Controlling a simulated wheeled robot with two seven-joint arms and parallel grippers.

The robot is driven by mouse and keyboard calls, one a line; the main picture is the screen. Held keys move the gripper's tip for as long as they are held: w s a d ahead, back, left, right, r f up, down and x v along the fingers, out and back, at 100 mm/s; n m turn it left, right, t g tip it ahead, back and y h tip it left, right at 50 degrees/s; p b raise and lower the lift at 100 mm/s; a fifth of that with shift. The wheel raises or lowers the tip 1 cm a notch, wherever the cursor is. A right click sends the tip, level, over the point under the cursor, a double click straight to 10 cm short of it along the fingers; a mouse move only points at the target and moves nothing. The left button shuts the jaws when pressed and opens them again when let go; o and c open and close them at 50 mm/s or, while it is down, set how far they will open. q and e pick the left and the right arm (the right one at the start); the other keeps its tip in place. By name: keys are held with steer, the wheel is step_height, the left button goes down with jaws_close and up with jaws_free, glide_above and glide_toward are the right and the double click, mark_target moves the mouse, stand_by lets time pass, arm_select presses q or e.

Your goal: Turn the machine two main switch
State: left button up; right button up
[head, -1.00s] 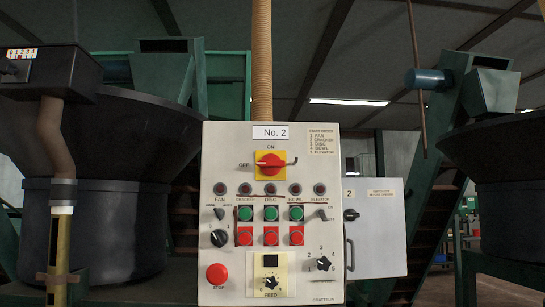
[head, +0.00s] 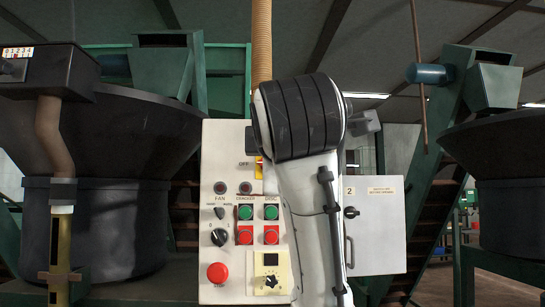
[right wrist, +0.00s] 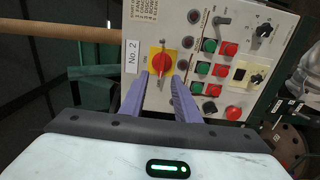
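The main switch is a red rotary knob on a yellow plate. In the right wrist view the red knob (right wrist: 162,62) shows in full, just beyond the fingertips. In the head view my right arm hides it, with only a sliver of the yellow plate (head: 259,170) showing. It sits on the light grey "No. 2" control panel (head: 215,150). My right gripper (right wrist: 161,78) is open, its two purple fingers spread to either side of the knob's line. I cannot tell whether the fingertips touch the panel. My left gripper is not in view.
Below the switch are lamps, green buttons (head: 245,212), red buttons and a red stop button (head: 217,272). A grey cabinet (head: 375,225) marked 2 stands right of the panel. A hose (head: 261,45) rises above it. Dark hoppers (head: 110,140) stand on both sides.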

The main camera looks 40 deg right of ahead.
steer(key=p+x, duration=0.2)
steer(key=x, duration=0.6)
steer(key=shift+w+d, duration=0.15)
steer(key=shift+w, duration=0.15)
steer(key=shift+f, duration=0.15)
steer(key=shift+c, duration=0.2)
jaws_close()
